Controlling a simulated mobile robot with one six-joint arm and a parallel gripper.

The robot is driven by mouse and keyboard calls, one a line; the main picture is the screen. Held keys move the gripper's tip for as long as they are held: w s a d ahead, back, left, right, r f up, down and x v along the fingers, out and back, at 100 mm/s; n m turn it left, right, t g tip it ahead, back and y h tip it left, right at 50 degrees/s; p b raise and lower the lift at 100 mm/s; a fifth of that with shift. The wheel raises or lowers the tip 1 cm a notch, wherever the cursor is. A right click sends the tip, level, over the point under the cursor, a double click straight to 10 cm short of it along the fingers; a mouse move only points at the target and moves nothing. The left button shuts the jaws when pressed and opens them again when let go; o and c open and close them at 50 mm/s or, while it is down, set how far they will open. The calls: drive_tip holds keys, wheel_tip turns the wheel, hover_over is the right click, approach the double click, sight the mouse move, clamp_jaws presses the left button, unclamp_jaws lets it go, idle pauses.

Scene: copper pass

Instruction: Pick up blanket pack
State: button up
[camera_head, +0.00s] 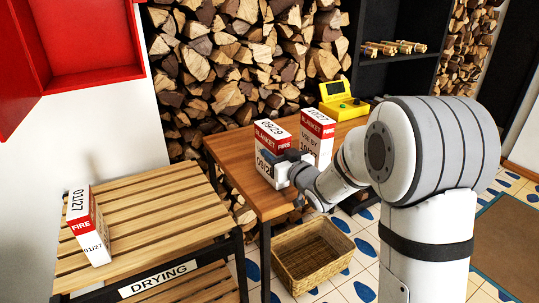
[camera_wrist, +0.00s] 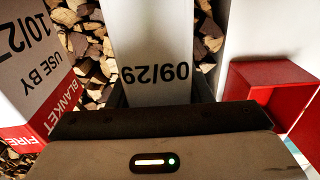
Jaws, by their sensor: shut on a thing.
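A white and red blanket pack dated 09/29 (camera_head: 272,134) is upright at the wooden table. It also shows in the wrist view (camera_wrist: 152,40), date upside down, between my jaws. My gripper (camera_head: 292,168) is shut on this pack; the gripper hides part of its lower side. I cannot tell whether its base touches the table. A second pack dated 10/27 (camera_head: 317,135) stands upright just right of it, and shows at the left of the wrist view (camera_wrist: 35,75). A third pack dated 01/27 (camera_head: 85,225) stands on the slatted rack at the left.
The slatted rack (camera_head: 150,215) is labelled DRYING. A yellow case (camera_head: 340,100) is at the table's back. Stacked firewood (camera_head: 240,60) fills the wall behind. An open red cabinet (camera_head: 85,45) hangs upper left.

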drive_tip(key=c, duration=0.7)
drive_tip(key=shift+c, duration=0.4)
drive_tip(key=shift+r, duration=0.15)
